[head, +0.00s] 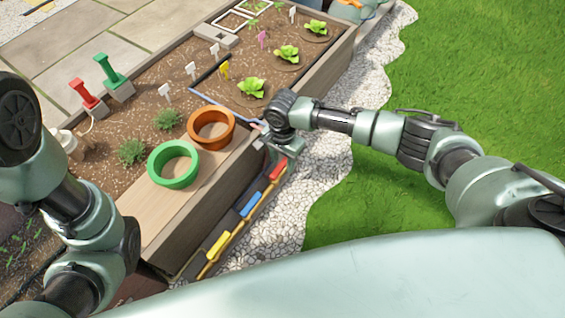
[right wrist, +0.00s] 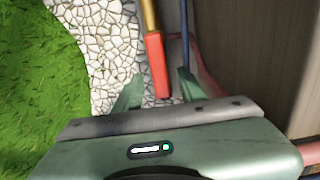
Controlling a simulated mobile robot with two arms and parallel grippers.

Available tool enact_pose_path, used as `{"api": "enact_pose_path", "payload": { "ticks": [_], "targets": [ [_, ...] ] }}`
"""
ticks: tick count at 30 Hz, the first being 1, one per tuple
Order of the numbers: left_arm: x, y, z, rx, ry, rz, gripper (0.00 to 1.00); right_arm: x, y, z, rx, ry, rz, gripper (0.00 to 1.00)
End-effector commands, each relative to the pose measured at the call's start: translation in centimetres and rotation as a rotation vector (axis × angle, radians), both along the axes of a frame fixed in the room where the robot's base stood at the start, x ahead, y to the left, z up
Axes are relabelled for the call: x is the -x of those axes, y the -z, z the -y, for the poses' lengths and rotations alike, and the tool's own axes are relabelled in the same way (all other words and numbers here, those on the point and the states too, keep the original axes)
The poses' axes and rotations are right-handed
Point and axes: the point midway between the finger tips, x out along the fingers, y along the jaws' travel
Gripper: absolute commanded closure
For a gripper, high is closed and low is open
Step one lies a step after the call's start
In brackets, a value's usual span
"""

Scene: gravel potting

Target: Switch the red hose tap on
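The red tap handle (head: 279,168) is a short red bar on the right side wall of the wooden planter, first in a row with a blue handle (head: 250,204) and a yellow handle (head: 218,244). My right gripper (head: 280,150) is at the red handle, low beside the planter wall. In the right wrist view its fingers (right wrist: 159,76) are spread, with the red handle (right wrist: 157,66) between them and a gap on each side. The handle lines up with a brass-coloured pipe (right wrist: 150,16). My left gripper is out of view; only its arm shows.
An orange ring pot (head: 212,129) and a green ring pot (head: 173,164) stand on the planter's wooden shelf. Red (head: 84,93) and green (head: 108,70) upright tools stand at the far left. White gravel (head: 325,185) and grass (head: 460,90) lie right of the planter.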

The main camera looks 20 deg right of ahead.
Motion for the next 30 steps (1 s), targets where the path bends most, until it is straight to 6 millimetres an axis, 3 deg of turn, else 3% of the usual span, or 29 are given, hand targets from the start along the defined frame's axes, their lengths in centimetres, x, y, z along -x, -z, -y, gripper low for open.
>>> {"api": "enact_pose_path", "payload": {
  "ticks": [7, 12, 30],
  "targets": [
    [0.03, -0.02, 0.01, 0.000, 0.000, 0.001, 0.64, -0.01, 0.00, -0.03, -0.001, 0.000, 0.001, 0.60],
    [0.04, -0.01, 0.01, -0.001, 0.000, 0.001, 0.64, -0.01, 0.01, -0.04, -0.001, 0.000, 0.000, 1.00],
    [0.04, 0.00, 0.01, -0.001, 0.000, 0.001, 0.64, 0.04, 0.03, -0.05, -0.001, 0.000, -0.001, 1.00]
  ]
}}
